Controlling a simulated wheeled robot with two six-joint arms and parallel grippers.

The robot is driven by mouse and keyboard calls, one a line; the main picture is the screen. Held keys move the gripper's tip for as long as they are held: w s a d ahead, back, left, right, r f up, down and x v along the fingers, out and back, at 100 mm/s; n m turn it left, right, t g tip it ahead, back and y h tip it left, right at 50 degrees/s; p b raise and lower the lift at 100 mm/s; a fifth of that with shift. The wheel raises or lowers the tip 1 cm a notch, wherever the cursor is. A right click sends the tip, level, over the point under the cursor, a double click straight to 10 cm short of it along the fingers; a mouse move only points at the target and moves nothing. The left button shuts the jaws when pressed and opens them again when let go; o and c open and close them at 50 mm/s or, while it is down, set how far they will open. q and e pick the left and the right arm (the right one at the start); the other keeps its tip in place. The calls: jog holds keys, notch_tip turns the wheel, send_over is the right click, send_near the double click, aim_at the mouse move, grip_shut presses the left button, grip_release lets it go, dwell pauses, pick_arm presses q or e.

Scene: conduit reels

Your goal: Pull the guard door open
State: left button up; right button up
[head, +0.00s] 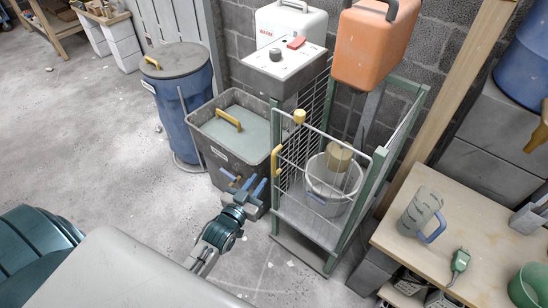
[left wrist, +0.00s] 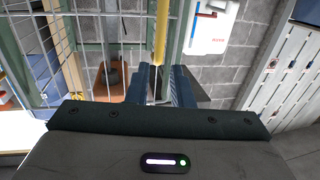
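The guard door (head: 325,136) is a white wire-frame panel at the front of a green-framed cage. It looks closed, in line with the cage front. Its yellow upright handle (head: 275,160) is on the left edge. In the left wrist view the handle (left wrist: 161,36) is a yellow bar in line with the gap between my fingers. My left gripper (head: 244,187) is just left of and below the handle, its blue fingers spread with a gap between them (left wrist: 163,88). Whether they touch the handle is unclear. My right gripper is out of view.
Inside the cage stands a white bucket (head: 325,194). A wooden table (head: 455,225) with a jug (head: 417,212) is at the right. The floor in front left is clear.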

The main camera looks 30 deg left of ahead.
aim_at(273, 160)
pick_arm(q)
jog(key=w+p, duration=0.1)
jog(key=w, duration=0.2)
jog(key=w+p, duration=0.1)
jog(key=w, duration=0.3)
jog(key=w+p, duration=0.1)
jog(key=w, duration=0.3)
jog(key=shift+d+r+p, duration=0.25)
jog(key=shift+p, duration=0.1)
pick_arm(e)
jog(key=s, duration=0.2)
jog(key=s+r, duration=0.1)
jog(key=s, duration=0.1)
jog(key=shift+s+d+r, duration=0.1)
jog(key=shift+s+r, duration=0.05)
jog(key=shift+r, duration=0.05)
pick_arm(q)
grip_shut()
